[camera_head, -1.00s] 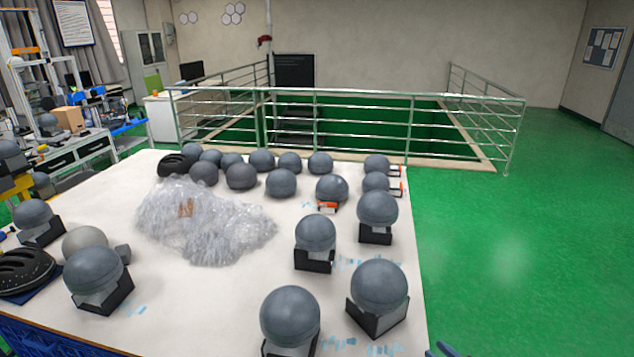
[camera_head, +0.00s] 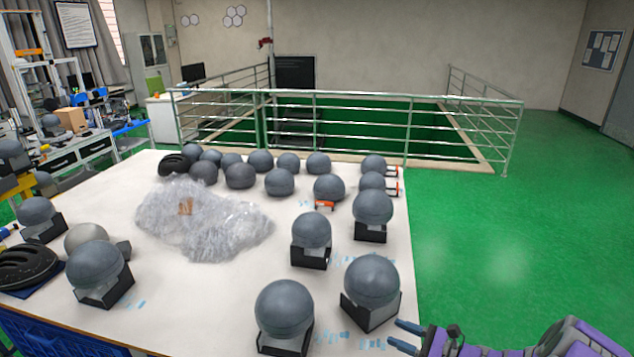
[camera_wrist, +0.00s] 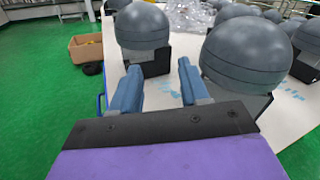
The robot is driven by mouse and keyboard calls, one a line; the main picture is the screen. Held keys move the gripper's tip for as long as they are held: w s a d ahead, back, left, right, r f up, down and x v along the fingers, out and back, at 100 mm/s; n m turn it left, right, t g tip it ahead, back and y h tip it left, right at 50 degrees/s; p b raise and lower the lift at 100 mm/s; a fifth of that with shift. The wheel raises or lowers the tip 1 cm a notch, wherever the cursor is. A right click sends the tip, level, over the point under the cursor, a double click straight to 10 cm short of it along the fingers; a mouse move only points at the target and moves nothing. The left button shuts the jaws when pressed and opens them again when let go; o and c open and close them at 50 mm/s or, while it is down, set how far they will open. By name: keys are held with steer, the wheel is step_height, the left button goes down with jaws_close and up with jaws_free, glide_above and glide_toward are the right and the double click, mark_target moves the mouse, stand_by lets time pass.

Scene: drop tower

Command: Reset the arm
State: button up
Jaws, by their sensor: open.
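My gripper (camera_head: 405,336) is at the bottom right in the head view, beside the right edge of the white table (camera_head: 190,300). Its blue fingers are apart with nothing between them. My purple arm reaches in from the bottom right corner. In the wrist view my gripper (camera_wrist: 158,85) points toward the table. A grey ball (camera_wrist: 142,26) on a black stand is just beyond the fingertips, and a larger grey ball (camera_wrist: 248,55) is close on the right.
Several more grey balls cover the table around a heap of clear plastic wrap (camera_head: 205,225). A dark helmet (camera_head: 25,265) lies at the left edge. Green floor (camera_head: 500,250) is open to the right. Metal railings (camera_head: 350,111) stand behind the table. A cardboard box (camera_wrist: 86,47) sits on the floor.

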steer(key=s+a+r+n+g+h, duration=0.2)
steer(key=s+a+r+n+g, duration=1)
steer(key=s+a, duration=0.45)
steer(key=s+r+n+g+h, duration=0.1)
steer(key=s+r+n+h, duration=0.15)
steer(key=s, duration=0.35)
steer(key=s+r+n+h, duration=0.1)
steer(key=s+n+h, duration=0.25)
steer(key=s, duration=0.25)
steer(key=s+d+r+n+t+h, duration=0.1)
steer(key=s+d+n+h, duration=0.3)
steer(key=s+d+h, duration=0.3)
steer(key=s, duration=0.2)
steer(key=shift+s+d+r+t, duration=0.2)
steer(key=shift+s+r+t, duration=0.15)
steer(key=shift+s+t, duration=0.05)
